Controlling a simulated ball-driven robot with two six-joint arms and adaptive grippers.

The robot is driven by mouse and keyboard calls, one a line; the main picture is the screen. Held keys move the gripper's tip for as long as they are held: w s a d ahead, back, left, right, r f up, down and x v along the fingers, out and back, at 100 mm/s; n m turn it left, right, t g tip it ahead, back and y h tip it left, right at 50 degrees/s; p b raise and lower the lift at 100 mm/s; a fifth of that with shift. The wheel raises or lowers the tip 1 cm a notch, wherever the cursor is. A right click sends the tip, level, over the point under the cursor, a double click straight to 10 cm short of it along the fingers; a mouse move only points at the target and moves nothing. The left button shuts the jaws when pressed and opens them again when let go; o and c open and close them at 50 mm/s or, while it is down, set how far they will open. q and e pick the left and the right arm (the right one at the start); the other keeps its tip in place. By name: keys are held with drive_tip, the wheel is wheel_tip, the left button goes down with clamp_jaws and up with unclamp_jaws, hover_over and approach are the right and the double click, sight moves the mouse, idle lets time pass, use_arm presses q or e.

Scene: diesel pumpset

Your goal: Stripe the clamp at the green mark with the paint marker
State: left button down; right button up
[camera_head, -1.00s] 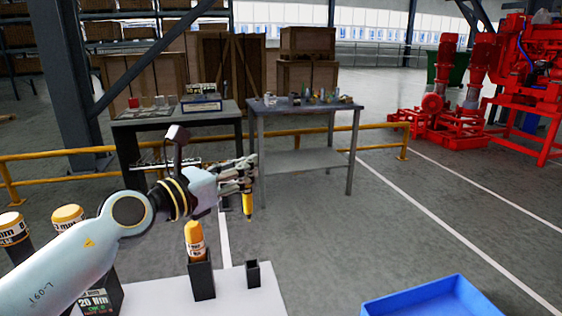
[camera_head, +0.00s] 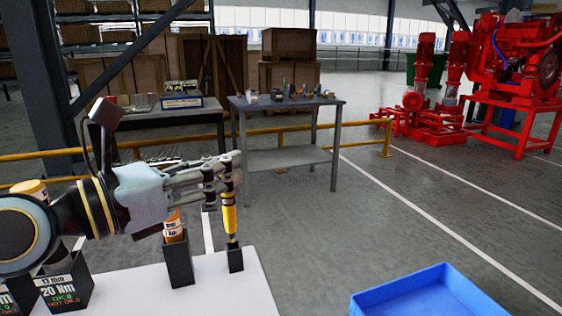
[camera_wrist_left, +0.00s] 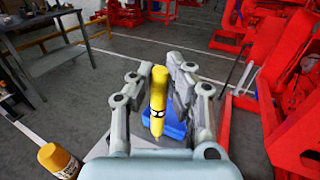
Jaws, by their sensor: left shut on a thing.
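My left gripper (camera_head: 232,170) is shut on a yellow paint marker (camera_head: 229,215). The marker hangs nearly upright, with its dark tip pointing down at the mouth of a small black holder (camera_head: 236,261). I cannot tell whether the tip is inside the holder or just above it. In the left wrist view the marker (camera_wrist_left: 157,100) stands between the two fingers (camera_wrist_left: 155,92), its yellow body with a dark marking. I cannot make out a clamp or a green mark in either view. My right gripper is not in view.
The holder stands on a white tabletop (camera_head: 225,292). Beside it, a taller black holder (camera_head: 179,262) carries an orange-capped tool (camera_head: 172,226), and more holders stand at left. A blue bin (camera_head: 420,300) is at lower right. Workbenches and red pumps (camera_head: 415,100) are farther back.

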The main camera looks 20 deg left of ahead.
use_arm(q)
drive_tip(key=w+a+f+n+t+y+p, duration=0.2)
drive_tip(key=w+a+n+y+p, duration=0.3)
drive_tip(key=w+y+p, duration=0.4)
drive_tip(key=w+n+p, duration=0.1)
drive_tip(key=p, duration=0.4)
drive_tip(key=shift+w+a+f, duration=0.2)
drive_tip(key=shift+w+a, duration=0.2)
wheel_tip(320, 180, down, 13)
drive_tip(key=b, duration=1.4)
drive_tip(key=shift+f, duration=0.1)
